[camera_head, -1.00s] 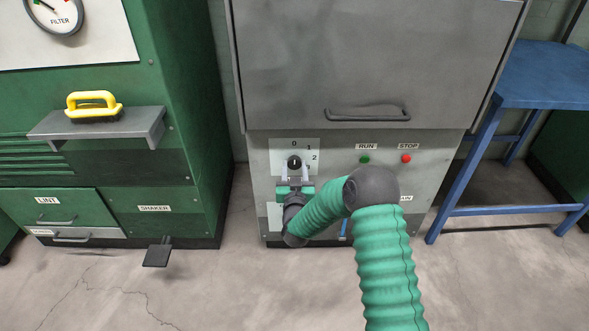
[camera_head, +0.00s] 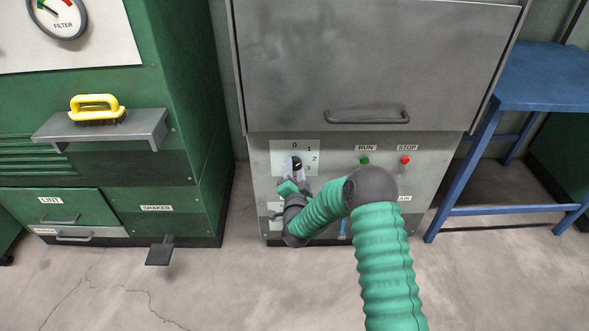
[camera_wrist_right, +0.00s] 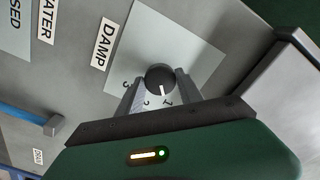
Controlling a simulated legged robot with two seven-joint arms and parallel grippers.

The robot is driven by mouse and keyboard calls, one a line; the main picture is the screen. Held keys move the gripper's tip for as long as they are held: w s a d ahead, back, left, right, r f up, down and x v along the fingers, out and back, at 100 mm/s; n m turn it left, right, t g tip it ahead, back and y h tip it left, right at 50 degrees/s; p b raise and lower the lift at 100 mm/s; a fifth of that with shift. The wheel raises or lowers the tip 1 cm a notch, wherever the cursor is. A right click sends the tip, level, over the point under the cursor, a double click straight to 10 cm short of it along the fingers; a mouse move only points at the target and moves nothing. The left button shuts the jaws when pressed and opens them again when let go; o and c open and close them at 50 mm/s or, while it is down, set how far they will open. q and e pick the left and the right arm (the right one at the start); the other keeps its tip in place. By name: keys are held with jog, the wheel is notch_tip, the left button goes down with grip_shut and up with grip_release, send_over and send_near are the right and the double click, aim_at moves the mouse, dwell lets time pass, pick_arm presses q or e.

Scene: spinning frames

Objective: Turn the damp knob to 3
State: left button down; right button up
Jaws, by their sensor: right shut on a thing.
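The damp knob (camera_head: 297,163) is a round black knob on a pale plate (camera_head: 280,147) with marks 0, 1, 2 and 3, low on the grey machine. In the right wrist view the knob (camera_wrist_right: 159,76) shows a white pointer line between 1 and 2, looking nearer 1. The DAMP label (camera_wrist_right: 108,42) is beside the plate. My right gripper (camera_head: 295,173) is shut on the knob, one finger on each side, and is rolled at a tilt. The fingers also show in the right wrist view (camera_wrist_right: 158,84). My left gripper is not in view.
A green RUN button (camera_head: 364,160) and a red STOP button (camera_head: 405,160) are right of the knob. A blue handle (camera_wrist_right: 32,118) shows in the wrist view. A green machine (camera_head: 190,110) stands at left, a blue table (camera_head: 545,75) at right.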

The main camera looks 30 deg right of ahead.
jog(key=m, duration=0.4)
jog(key=shift+s+d+f+m+p, duration=0.1)
jog(key=shift+m+p, duration=0.2)
jog(key=m, duration=0.3)
jog(key=shift+m, duration=0.4)
jog(key=m+p, duration=0.1)
jog(key=m, duration=0.4)
jog(key=shift+s+f, duration=0.1)
jog(key=shift+f, duration=0.05)
jog(key=shift+m, duration=1.7)
jog(key=o, duration=1.4)
jog(key=shift+m, duration=0.3)
